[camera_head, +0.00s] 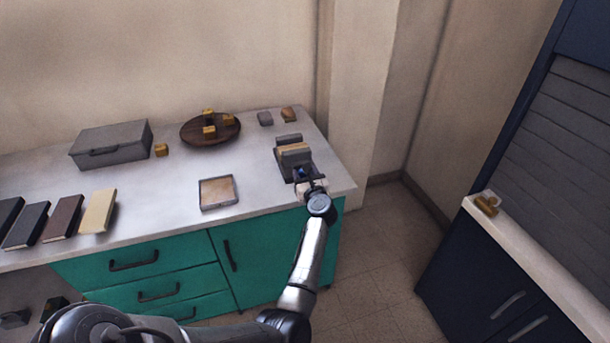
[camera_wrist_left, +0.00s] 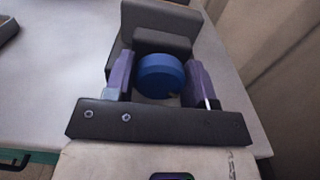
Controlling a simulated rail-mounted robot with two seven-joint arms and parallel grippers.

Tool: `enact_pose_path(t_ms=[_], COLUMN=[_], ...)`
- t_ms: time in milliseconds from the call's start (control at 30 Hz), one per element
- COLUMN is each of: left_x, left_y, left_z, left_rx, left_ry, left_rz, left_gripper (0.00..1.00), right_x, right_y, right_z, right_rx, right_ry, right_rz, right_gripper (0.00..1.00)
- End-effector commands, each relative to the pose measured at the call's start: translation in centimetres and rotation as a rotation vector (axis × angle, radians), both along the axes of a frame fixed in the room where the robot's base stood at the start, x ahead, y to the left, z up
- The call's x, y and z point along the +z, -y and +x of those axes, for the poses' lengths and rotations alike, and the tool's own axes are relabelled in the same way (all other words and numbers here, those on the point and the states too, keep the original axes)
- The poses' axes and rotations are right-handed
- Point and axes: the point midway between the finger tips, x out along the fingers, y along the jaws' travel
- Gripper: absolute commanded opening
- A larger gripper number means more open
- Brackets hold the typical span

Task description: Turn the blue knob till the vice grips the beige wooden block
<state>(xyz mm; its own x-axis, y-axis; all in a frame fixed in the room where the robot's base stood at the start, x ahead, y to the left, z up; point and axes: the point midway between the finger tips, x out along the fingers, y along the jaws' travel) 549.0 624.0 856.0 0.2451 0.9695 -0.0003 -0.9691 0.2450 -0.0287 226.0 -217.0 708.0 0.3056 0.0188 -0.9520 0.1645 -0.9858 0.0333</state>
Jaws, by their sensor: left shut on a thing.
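The dark grey vice (camera_head: 288,139) stands near the right end of the white counter; its body also shows in the left wrist view (camera_wrist_left: 160,18). The beige wooden block (camera_head: 294,148) sits between its jaws; I cannot tell whether both jaws touch it. The blue knob (camera_head: 301,171) is on the vice's near side and shows large in the left wrist view (camera_wrist_left: 160,75). My left gripper (camera_head: 302,177) is shut on the knob, with its purple fingers (camera_wrist_left: 160,82) on either side of it. The block is hidden in the wrist view. My right gripper is not in view.
A tray (camera_head: 203,206) lies left of the vice. A round wooden board (camera_head: 190,138) with yellow cubes, a grey box (camera_head: 112,146) and several books (camera_head: 64,219) are farther left.

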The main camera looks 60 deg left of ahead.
Motion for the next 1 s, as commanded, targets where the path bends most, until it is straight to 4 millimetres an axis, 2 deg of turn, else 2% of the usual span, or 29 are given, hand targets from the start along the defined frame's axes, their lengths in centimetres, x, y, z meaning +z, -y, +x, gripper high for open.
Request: enact_pose_path(t_ms=[33,133,467,1000], left_x=[0.0,0.0,0.2,0.2], left_y=[0.0,0.0,0.0,0.0], left_z=[0.0,0.0,0.0,0.2], left_rx=[0.000,0.000,0.000,-0.001], left_ry=[0.000,0.000,-0.077,-0.496], left_rz=[0.000,0.000,0.018,0.123], left_gripper=[0.35,0.27,0.27,0.27], right_x=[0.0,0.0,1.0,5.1], right_y=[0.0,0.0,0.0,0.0], right_z=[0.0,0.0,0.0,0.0], right_rx=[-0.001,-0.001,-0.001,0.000], right_ry=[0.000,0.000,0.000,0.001], right_rz=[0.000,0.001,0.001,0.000], right_gripper=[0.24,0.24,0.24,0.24])
